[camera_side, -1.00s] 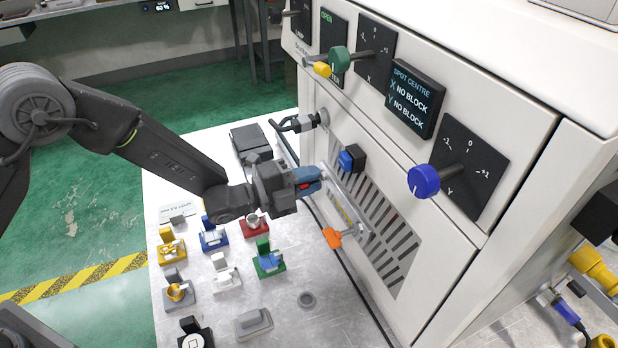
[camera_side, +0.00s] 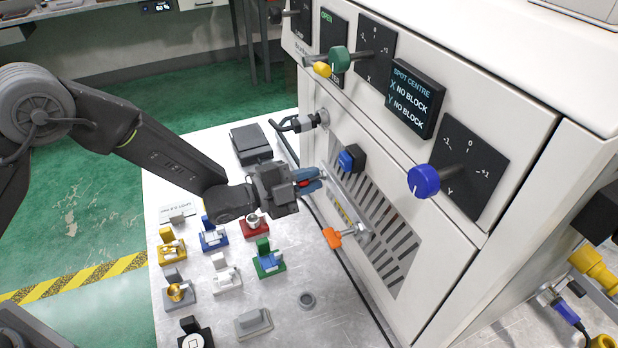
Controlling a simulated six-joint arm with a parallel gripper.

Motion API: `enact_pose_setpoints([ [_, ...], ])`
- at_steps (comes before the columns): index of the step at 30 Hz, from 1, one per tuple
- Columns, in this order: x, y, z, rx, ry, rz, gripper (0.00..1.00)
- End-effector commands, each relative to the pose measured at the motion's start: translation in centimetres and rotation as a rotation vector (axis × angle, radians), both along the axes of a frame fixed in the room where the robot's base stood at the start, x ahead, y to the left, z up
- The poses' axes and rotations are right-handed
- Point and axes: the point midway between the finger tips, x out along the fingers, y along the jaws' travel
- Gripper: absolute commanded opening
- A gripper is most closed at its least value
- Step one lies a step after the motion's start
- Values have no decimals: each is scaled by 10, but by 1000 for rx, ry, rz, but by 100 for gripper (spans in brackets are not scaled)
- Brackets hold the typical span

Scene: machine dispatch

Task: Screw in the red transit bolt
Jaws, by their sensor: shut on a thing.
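The red transit bolt (camera_side: 307,183) shows only as a small red patch between my fingers. My gripper (camera_side: 309,180) has blue fingers and is shut on it, at the upper end of a pale metal bar (camera_side: 345,206) on the machine's front. The fingers hide most of the bolt, and I cannot tell how deep it sits. An orange bolt or knob (camera_side: 332,238) is at the bar's lower end.
The white machine (camera_side: 450,262) has a vent grille, a blue button (camera_side: 347,160), a blue Y knob (camera_side: 423,181) and a green X knob (camera_side: 339,60). A spot centre display (camera_side: 415,98) reads "NO BLOCK" for X and Y. Several coloured holders stand on the bench (camera_side: 330,325).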

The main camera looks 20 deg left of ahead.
Motion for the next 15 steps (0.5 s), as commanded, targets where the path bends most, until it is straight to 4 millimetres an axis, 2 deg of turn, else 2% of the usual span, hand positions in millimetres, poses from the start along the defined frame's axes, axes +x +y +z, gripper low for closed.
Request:
enact_pose_setpoints([
  [1,0,0,0,0,0,1,18],
  [6,0,0,0,1,0,1,34],
  [15,-1,2,0,2,-1,1,35],
])
